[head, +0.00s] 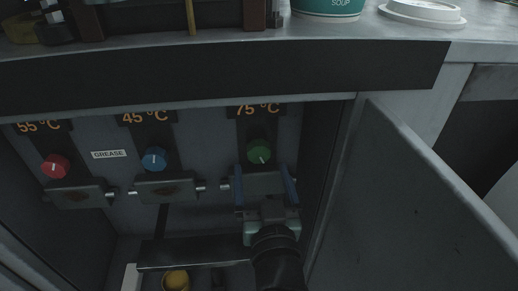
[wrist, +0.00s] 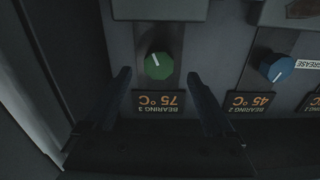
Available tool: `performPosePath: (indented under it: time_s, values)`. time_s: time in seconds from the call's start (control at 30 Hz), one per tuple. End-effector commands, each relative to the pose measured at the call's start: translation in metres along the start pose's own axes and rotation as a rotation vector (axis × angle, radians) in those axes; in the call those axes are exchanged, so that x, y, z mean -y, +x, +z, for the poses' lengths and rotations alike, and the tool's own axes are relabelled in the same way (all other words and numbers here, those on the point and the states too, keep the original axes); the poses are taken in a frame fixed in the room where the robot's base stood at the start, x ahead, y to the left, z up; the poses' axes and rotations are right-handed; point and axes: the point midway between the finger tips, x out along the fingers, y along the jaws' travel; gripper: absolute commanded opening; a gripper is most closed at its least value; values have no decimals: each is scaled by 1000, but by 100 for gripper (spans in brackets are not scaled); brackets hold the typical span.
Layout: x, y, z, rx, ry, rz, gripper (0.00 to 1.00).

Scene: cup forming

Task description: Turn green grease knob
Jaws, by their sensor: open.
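The green grease knob (head: 259,152) is on the back panel of the open cabinet, below the 75 °C display, with its pale pointer line tilted slightly. It also shows in the wrist view (wrist: 158,66), upside down relative to the head view. My gripper (head: 264,187) is open, its two blue fingers spread just below the knob in the head view. In the wrist view the fingers (wrist: 160,80) stand on either side of the knob's column, apart from it. Nothing is between the fingertips that touches them.
A blue knob (head: 154,159) and a red knob (head: 56,166) sit to the left, under 45 °C and 55 °C displays. The cabinet door (head: 415,200) stands open on the right. A soup cup (head: 328,8) and a white lid (head: 424,11) are on the counter above.

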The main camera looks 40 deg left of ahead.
Motion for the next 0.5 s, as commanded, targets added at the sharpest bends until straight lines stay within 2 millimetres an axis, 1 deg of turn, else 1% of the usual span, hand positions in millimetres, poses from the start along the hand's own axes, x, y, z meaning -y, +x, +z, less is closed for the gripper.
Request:
performPosePath:
  time_s: [0.03,0.2,0.33,0.5]
  values:
    - [1,11,0,-4,-1,-3,89]
    - [0,38,0,-2,0,-2,89]
    - [0,51,1,-1,0,-1,89]
    - [0,59,0,0,1,1,89]
